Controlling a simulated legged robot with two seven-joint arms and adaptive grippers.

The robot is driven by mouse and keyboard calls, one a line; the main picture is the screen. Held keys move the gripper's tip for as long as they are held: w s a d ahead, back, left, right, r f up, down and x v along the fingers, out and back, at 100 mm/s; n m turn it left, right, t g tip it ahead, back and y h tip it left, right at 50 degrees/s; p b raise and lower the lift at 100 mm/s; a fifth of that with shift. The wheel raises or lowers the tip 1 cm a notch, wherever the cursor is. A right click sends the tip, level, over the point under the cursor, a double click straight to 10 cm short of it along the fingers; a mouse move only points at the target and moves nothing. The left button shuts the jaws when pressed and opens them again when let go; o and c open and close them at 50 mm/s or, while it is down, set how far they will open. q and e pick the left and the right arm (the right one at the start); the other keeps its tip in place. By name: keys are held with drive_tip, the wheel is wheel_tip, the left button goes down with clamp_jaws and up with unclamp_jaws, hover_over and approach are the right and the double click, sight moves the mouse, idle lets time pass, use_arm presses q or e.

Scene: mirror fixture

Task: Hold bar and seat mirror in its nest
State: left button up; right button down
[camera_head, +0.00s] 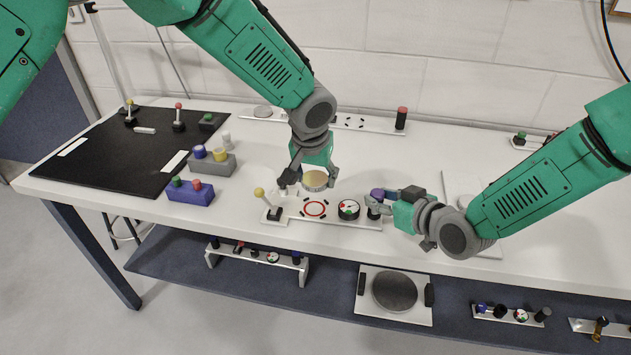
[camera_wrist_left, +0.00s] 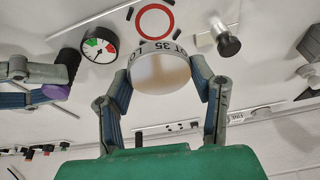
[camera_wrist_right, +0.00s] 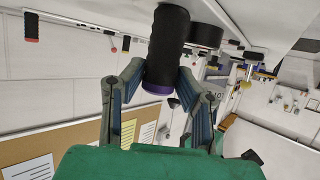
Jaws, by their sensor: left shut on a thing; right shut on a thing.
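The mirror, a round disc with a tan face in the head view (camera_head: 315,180), is held between the fingers of my left gripper (camera_head: 308,177). In the left wrist view the mirror (camera_wrist_left: 160,74) shows a pale face and a marked rim, clamped from both sides. The nest appears to be the red ring (camera_head: 315,208) on the white fixture plate (camera_head: 292,215); the mirror is above and apart from it. My right gripper (camera_head: 382,202) is shut on a black bar with a purple end (camera_wrist_right: 166,50), at the plate's right end. The bar's lower part is hidden in the head view.
A red-green gauge (camera_head: 348,209) sits between the ring and the right gripper. A yellow-knobbed lever (camera_head: 265,200) stands at the plate's left end. Blue (camera_head: 190,194) and grey (camera_head: 212,166) button blocks and a black mat (camera_head: 110,150) lie left. A red-topped post (camera_head: 401,118) stands behind.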

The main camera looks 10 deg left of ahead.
sight(316, 207)
use_arm(q)
drive_tip(key=shift+d, duration=0.1)
drive_tip(key=shift+f, duration=2.95)
drive_tip(key=shift+f, duration=0.7)
drive_tip(key=o, duration=1.4)
drive_tip(key=v, duration=1.1)
drive_tip(key=shift+s+r, duration=0.15)
drive_tip(key=shift+r, duration=0.2)
